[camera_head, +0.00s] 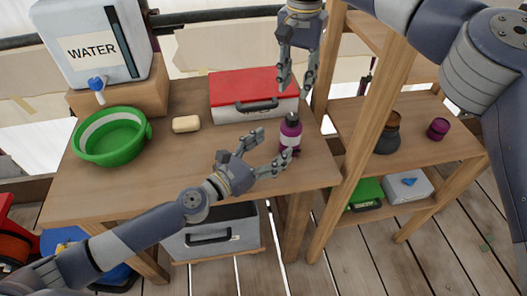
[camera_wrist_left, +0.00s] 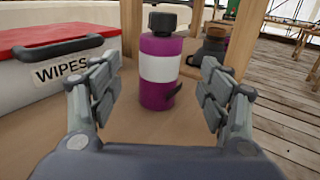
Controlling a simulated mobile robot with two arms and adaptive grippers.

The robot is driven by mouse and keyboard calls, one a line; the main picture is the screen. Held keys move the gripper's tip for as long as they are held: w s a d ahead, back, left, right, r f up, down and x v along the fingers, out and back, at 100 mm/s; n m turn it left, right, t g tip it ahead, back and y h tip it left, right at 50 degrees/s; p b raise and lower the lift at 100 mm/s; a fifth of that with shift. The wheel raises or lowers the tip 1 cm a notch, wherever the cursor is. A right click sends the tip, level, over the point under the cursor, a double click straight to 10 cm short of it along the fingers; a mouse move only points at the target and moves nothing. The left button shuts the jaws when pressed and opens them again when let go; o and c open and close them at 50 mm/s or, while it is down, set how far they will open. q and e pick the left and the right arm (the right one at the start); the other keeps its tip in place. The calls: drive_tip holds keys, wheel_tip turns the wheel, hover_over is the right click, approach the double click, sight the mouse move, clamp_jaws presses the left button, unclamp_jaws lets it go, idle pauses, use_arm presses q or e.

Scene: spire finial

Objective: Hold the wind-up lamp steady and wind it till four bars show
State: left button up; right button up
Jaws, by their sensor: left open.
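A purple cylinder (camera_head: 292,130) with a white band and black cap stands upright near the right end of the table; I take it to be the wind-up lamp. In the left wrist view the lamp (camera_wrist_left: 160,66) has a small dark lever low on its right side. No bars can be made out. My left gripper (camera_head: 276,147) is open, its fingertips pointing at the lamp; in the wrist view the lamp stands between and beyond the fingers, with gaps on both sides. My right gripper (camera_head: 296,84) is open and empty, above and behind the lamp.
A red-lidded wipes box (camera_head: 255,92) stands close behind and left of the lamp. Soap (camera_head: 186,124), a green basin (camera_head: 112,136) and a water container (camera_head: 92,40) are farther left. A wooden post (camera_head: 362,140) rises just right of the table. The front middle of the table is clear.

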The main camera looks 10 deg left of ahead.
sight(291, 132)
use_arm(q)
drive_tip(key=x, duration=0.8)
